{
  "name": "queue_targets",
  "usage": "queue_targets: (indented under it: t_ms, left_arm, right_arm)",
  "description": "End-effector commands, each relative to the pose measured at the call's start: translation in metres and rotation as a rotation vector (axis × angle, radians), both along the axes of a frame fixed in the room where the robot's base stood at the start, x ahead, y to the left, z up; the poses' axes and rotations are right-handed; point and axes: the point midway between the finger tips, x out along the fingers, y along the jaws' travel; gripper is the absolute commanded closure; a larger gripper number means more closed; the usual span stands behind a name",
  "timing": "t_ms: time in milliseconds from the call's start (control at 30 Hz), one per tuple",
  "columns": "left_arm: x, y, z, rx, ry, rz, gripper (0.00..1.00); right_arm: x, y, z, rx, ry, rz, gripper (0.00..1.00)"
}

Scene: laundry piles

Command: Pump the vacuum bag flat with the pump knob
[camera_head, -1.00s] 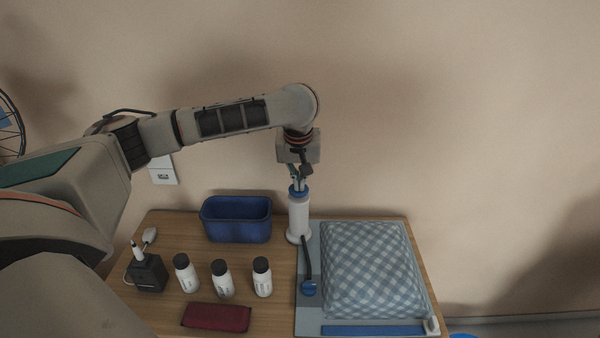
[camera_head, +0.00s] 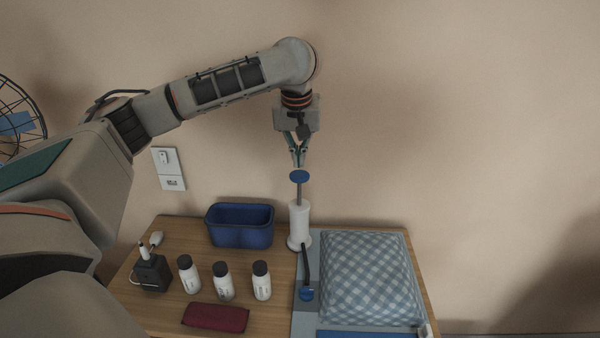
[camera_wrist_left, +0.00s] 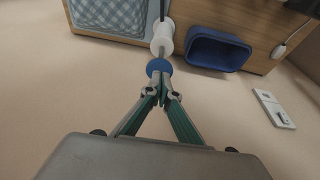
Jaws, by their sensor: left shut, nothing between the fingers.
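The white pump (camera_head: 299,228) stands upright on the table beside the bag. Its blue pump knob (camera_head: 299,176) is raised high on a thin grey rod. My left gripper (camera_head: 299,163) points down with its fingertips together, right at the top of the knob. I cannot tell whether they touch it. In the left wrist view the fingertips (camera_wrist_left: 162,96) meet close to the blue knob (camera_wrist_left: 158,67). The vacuum bag (camera_head: 369,275), with a checked blue and white bundle inside, is still puffed up. A dark hose (camera_head: 306,264) runs from the pump to a blue valve (camera_head: 307,294) on the bag. My right gripper is not in view.
A blue bin (camera_head: 240,226) stands left of the pump. Several white bottles (camera_head: 223,282), a dark red cloth or case (camera_head: 216,317) and a black box (camera_head: 151,272) are on the wooden table (camera_head: 182,228). The wall is close behind.

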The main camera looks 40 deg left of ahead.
Motion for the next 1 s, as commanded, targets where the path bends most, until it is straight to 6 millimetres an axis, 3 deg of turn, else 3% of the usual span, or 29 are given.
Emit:
queue_targets:
  t_ms: [267,1000]
  left_arm:
    - [-0.005,-0.003,0.019,0.0,0.0,-0.001,1.0]
    - [-0.005,-0.003,0.019,0.0,0.0,0.0,1.0]
  right_arm:
    - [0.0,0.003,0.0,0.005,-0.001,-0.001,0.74]
    - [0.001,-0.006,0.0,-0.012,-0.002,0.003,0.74]
